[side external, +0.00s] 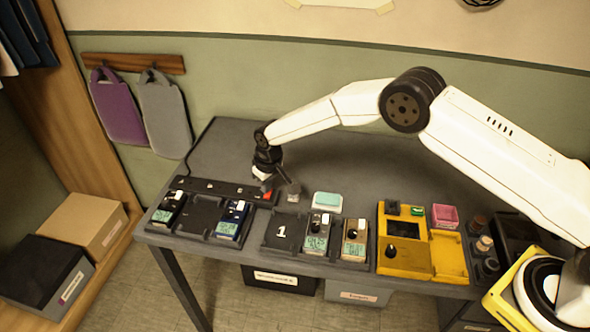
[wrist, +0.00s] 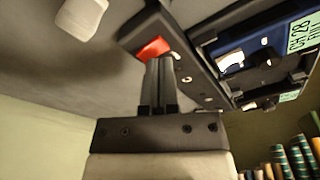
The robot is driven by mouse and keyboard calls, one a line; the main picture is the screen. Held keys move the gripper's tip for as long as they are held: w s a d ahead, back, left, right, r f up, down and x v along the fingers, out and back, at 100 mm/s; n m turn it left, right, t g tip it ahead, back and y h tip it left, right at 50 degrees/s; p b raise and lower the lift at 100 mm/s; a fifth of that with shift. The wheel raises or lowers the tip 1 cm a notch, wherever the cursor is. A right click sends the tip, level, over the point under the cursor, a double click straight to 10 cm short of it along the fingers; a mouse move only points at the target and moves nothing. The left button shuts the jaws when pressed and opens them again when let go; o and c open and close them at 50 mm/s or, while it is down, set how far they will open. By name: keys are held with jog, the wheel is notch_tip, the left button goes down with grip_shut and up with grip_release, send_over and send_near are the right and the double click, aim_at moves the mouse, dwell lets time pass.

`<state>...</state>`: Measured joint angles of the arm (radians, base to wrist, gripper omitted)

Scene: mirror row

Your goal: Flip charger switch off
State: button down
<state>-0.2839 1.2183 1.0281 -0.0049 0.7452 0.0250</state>
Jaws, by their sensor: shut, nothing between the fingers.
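The charger is a long black strip (side external: 222,189) at the back of the left cradle, with a red switch (side external: 267,196) at its right end. The wrist view shows the red switch (wrist: 153,48) on the end of the black strip (wrist: 190,70). My gripper (side external: 268,186) is shut and empty, pointing down at that end. In the wrist view its fingertips (wrist: 160,60) are right by the red switch and overlap its lower edge. I cannot tell whether they touch it, nor which way the switch is set.
Handheld units with green screens (side external: 231,219) stand in the left cradle and a middle cradle (side external: 282,232). A small grey block (side external: 293,197) and a teal-topped white box (side external: 327,202) are to the right. A yellow tray (side external: 447,255) is further right. The table behind the strip is clear.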

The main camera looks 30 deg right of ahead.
aim_at(270, 195)
jog(key=shift+r, duration=2.8)
jog(key=s+d+r+m, duration=0.2)
jog(key=s+d+r, duration=0.7)
jog(key=s+d, duration=0.5)
jog(key=s, duration=0.7)
jog(key=s+d+r+m, duration=0.1)
jog(key=s+d, duration=0.2)
jog(key=s, duration=0.7)
jog(key=shift+s+d+t, duration=0.15)
jog(key=shift+s+t, duration=0.05)
jog(key=shift+t, duration=0.2)
